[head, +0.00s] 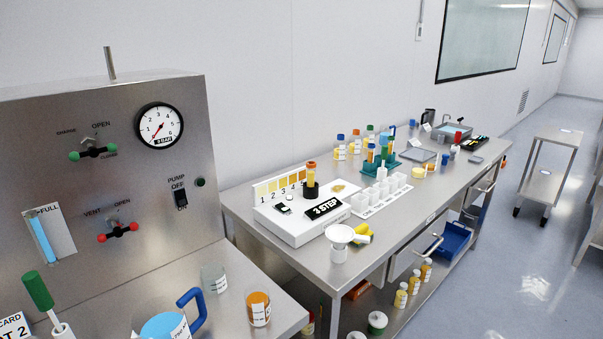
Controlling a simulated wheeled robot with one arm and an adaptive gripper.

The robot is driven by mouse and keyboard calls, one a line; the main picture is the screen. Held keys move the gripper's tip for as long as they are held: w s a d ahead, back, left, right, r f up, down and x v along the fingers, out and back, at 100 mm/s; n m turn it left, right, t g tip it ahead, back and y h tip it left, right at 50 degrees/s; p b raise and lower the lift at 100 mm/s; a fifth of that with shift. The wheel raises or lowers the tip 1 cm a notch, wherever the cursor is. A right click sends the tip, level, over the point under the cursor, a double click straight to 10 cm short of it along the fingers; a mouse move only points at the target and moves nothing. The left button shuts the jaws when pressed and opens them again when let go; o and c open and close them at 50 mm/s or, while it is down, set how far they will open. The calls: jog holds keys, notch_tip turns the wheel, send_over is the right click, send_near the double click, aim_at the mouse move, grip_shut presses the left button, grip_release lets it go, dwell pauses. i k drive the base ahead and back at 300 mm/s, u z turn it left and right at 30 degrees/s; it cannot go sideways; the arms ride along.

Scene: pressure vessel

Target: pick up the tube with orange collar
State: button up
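A tube (311,172) with an orange top part stands upright in a black holder on the white test device with a row of numbered yellow shades. It is the only tube there, and whether its orange part is a collar or a cap is too small to tell. A teal rack (392,164) farther back on the same bench holds several small tubes with coloured tops, too small to read. My gripper is not in view.
The steel bench (300,259) also carries a white funnel (340,236), a row of white cups (384,195) and several bottles. A steel panel (110,170) with gauge and valves stands at left. A mug (170,326) and an amber jar (258,309) sit before it. Open floor lies at right.

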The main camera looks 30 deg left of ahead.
aim_at(311, 166)
jog(key=u, duration=0.7)
jog(key=i, duration=0.7)
jog(key=u, duration=0.9)
